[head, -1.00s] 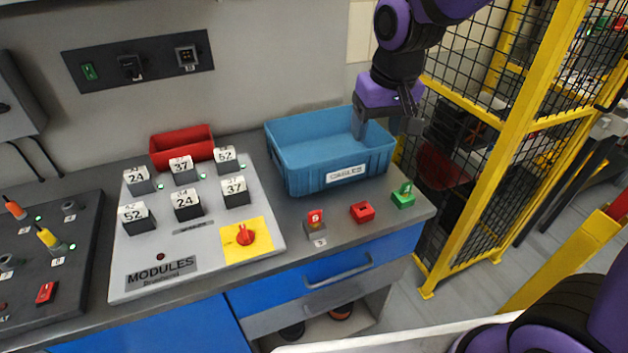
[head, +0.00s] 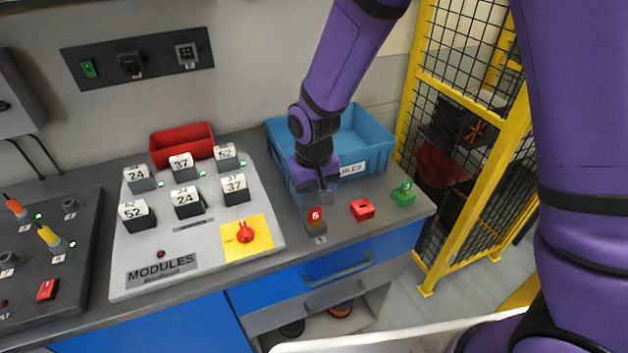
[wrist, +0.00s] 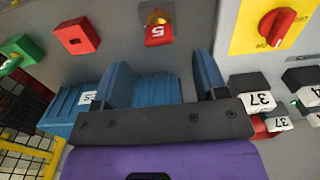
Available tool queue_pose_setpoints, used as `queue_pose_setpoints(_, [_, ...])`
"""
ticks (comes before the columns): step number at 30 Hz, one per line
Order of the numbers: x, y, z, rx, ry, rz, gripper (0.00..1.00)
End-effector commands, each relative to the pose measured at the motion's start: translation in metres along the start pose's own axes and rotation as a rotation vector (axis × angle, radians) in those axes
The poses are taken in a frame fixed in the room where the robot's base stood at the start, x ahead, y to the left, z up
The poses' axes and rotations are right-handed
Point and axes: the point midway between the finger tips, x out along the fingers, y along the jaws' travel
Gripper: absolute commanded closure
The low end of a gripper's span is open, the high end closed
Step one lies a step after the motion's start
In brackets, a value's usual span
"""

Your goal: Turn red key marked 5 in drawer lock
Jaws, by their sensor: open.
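The red key marked 5 (head: 315,214) sits in the drawer lock (head: 316,228), a small block near the counter's front edge, above the blue drawer (head: 385,255). In the wrist view the red key (wrist: 159,34) sits in a brass-coloured lock (wrist: 155,18), just ahead of the fingertips and roughly centred between them. My gripper (head: 313,196) is just above and behind the key, apart from it. In the wrist view my gripper (wrist: 162,60) has its two blue-grey fingers spread with nothing between them.
A red block (head: 362,210) and a green block with a green key (head: 403,195) stand right of the lock. A blue bin (head: 375,155) is behind my gripper. The module panel (head: 205,255) with a red knob (head: 245,234) lies left. A yellow-framed fence stands right.

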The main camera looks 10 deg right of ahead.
Motion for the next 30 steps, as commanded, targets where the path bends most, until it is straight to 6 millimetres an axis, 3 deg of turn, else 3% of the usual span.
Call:
queue_pose_setpoints(6, [0.038, 0.0, 0.001, 0.0, -0.004, 0.001, 0.34])
queue_pose_setpoints(12, [0.061, 0.0, 0.001, 0.0, -0.002, 0.001, 0.34])
queue_pose_setpoints(26, [0.071, 0.0, 0.0, 0.0, 0.0, 0.0, 0.34])
queue_pose_setpoints(30, [0.07, 0.0, 0.0, 0.0, 0.0, 0.0, 0.64])
